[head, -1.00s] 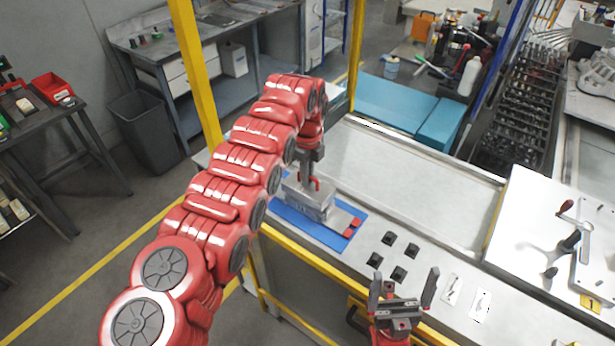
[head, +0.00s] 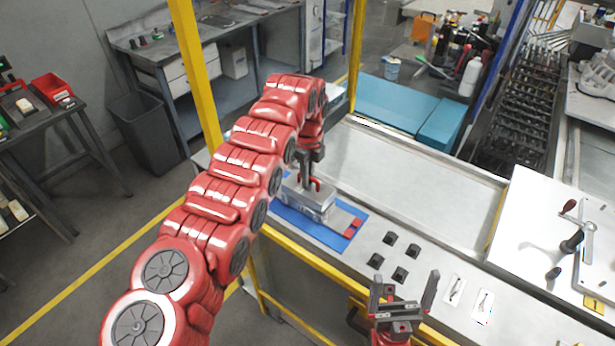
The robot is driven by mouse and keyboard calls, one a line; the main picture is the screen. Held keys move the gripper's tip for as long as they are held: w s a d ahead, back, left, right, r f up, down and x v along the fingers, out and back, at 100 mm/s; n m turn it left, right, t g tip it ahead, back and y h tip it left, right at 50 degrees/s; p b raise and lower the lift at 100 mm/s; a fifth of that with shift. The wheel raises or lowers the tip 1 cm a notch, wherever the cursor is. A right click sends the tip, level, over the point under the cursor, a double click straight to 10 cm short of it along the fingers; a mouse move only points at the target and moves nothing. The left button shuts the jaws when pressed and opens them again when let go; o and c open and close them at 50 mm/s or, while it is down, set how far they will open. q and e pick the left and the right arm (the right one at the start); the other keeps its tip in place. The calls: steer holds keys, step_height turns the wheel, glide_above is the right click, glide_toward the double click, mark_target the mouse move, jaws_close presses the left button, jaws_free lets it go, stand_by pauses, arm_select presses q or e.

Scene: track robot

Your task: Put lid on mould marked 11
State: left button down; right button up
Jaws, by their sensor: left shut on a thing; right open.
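A grey metal mould (head: 318,209) stands on a blue mat (head: 297,221) on the workbench. My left gripper (head: 313,184) points down at the top of the mould, shut on a small red-handled part that looks like the lid's handle (head: 317,182). The lid appears to be on or just over the mould; I cannot tell whether it is fully seated. No marking 11 can be read. My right gripper (head: 402,296) is open and empty over the front edge of the bench, right of the mat.
Several small black blocks (head: 390,238) stand on the bench between the mat and my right gripper. Two white cards (head: 455,290) lie further right. A white plate with a red-knobbed lever clamp (head: 572,243) is at the right. A yellow post (head: 194,70) stands behind my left arm.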

arm_select(q)
steer(key=shift+f+b, duration=0.4)
steer(key=shift+b, duration=0.15)
steer(key=shift+f, duration=0.25)
stand_by(0.5)
steer(key=shift+s, duration=0.1)
steer(key=c, duration=0.8)
jaws_free()
steer(key=shift+c, duration=0.2)
